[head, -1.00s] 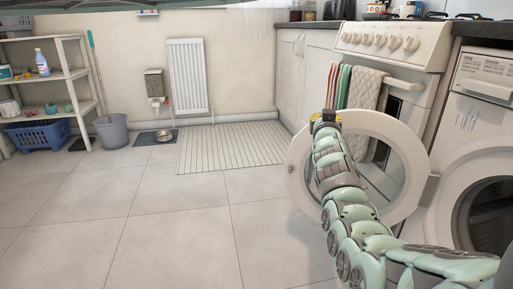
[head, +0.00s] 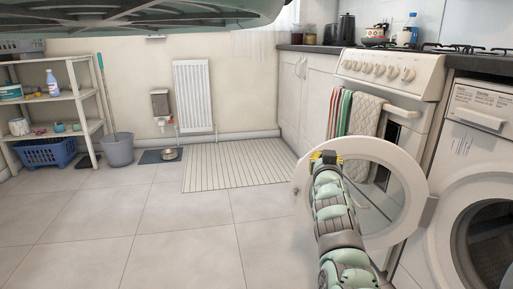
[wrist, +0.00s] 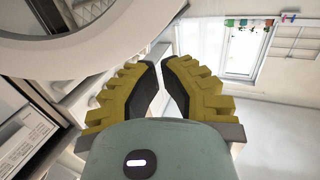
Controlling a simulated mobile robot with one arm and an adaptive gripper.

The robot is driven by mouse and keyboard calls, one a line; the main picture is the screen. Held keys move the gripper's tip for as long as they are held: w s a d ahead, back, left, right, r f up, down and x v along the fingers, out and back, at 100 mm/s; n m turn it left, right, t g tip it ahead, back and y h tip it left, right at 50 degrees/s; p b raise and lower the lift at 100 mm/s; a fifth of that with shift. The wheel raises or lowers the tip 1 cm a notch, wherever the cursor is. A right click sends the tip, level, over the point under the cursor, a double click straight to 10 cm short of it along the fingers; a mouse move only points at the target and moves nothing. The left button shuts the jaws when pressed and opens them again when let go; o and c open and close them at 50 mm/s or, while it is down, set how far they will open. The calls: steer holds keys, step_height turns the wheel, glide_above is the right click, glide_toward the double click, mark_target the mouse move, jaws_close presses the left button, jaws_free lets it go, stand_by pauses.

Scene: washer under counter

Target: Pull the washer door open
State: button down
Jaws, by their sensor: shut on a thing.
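The washer (head: 470,150) stands at the right, under the counter. Its round white washer door (head: 408,190) is swung wide open, out from the dark drum opening (head: 488,240). My gripper (head: 324,157), with yellow fingers, is at the upper left rim of the door, far from the hinge side. In the wrist view my gripper (wrist: 162,72) has its dark pads close together at the tips, and the door ring (wrist: 75,50) passes at the upper left. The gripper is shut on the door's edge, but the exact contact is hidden.
The cooker (head: 392,75) with hanging towels (head: 358,112) stands behind the door. The floor (head: 170,225) at left is clear. A ribbed mat (head: 235,165), bucket (head: 118,150), shelf (head: 60,95) and blue basket (head: 45,153) are farther back.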

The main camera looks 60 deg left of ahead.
steer(key=p+v, duration=0.1)
steer(key=v, duration=0.1)
steer(key=p+v, duration=0.1)
steer(key=v, duration=0.1)
steer(key=p+v, duration=0.1)
steer(key=v, duration=0.1)
steer(key=shift+s+a+r, duration=0.25)
steer(key=shift+a, duration=0.05)
